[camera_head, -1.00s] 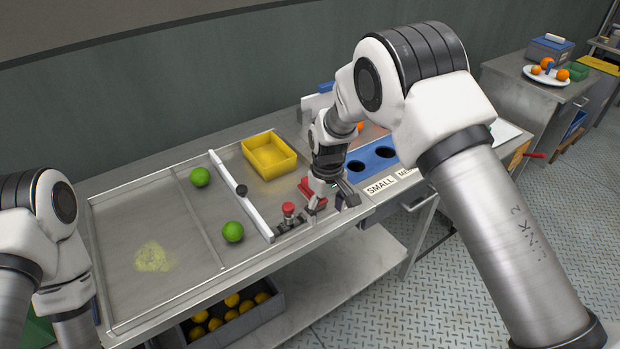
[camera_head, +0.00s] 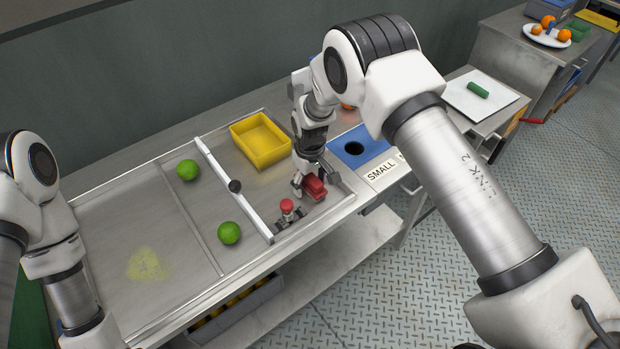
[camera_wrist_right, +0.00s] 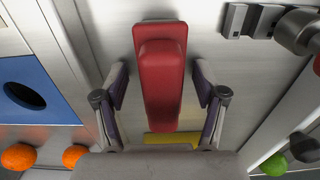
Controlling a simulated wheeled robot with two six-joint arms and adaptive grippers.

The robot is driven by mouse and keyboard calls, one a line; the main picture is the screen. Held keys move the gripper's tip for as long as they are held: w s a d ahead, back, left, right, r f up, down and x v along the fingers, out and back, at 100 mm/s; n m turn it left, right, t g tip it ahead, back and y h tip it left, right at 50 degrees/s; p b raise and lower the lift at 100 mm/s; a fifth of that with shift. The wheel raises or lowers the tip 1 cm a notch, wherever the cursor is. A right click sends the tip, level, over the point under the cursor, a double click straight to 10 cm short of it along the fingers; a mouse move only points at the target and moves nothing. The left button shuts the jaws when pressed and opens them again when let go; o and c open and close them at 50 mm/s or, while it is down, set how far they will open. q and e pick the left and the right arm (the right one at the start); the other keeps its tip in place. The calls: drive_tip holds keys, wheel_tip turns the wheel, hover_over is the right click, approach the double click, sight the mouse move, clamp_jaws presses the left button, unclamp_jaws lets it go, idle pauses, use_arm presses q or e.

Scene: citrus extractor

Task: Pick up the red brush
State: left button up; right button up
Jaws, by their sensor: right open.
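The red brush (camera_head: 314,187) lies on the metal table, close to the front edge and beside the red-knobbed fixture. In the right wrist view the red brush (camera_wrist_right: 160,75) stretches up the middle of the picture. My right gripper (camera_head: 306,188) is over the brush from above. In the right wrist view its fingers (camera_wrist_right: 160,85) stand open, one on each side of the brush, with gaps between. My left arm is at the left edge of the head view; its gripper is not visible.
A red-knobbed fixture (camera_head: 287,207) stands just left of the brush. A white bar with a black knob (camera_head: 236,187) divides the tray. Green fruits (camera_head: 229,233) lie left of it. A yellow bin (camera_head: 260,142) is behind. A blue holed panel (camera_head: 359,151) labelled SMALL is to the right.

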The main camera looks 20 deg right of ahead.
sight(310, 176)
drive_tip(key=shift+s+r, duration=0.25)
drive_tip(key=shift+c, duration=1)
drive_tip(key=shift+s, duration=0.1)
drive_tip(key=c, duration=0.6)
use_arm(q)
drive_tip(key=shift+s, duration=0.25)
use_arm(e)
drive_tip(key=c, duration=0.5)
drive_tip(key=shift+o, duration=0.2)
drive_tip(key=shift+w+r+b, duration=0.2)
drive_tip(key=shift+r+b, duration=0.1)
drive_tip(key=shift+r, duration=0.05)
wheel_tip(310, 176, up, 9)
drive_tip(key=shift+s+a+f+b, duration=0.1)
drive_tip(key=shift+f+b, duration=0.1)
drive_tip(key=shift+b, duration=0.95)
drive_tip(key=shift+r, duration=0.35)
use_arm(q)
wheel_tip(310, 176, down, 3)
drive_tip(key=shift+r, duration=0.1)
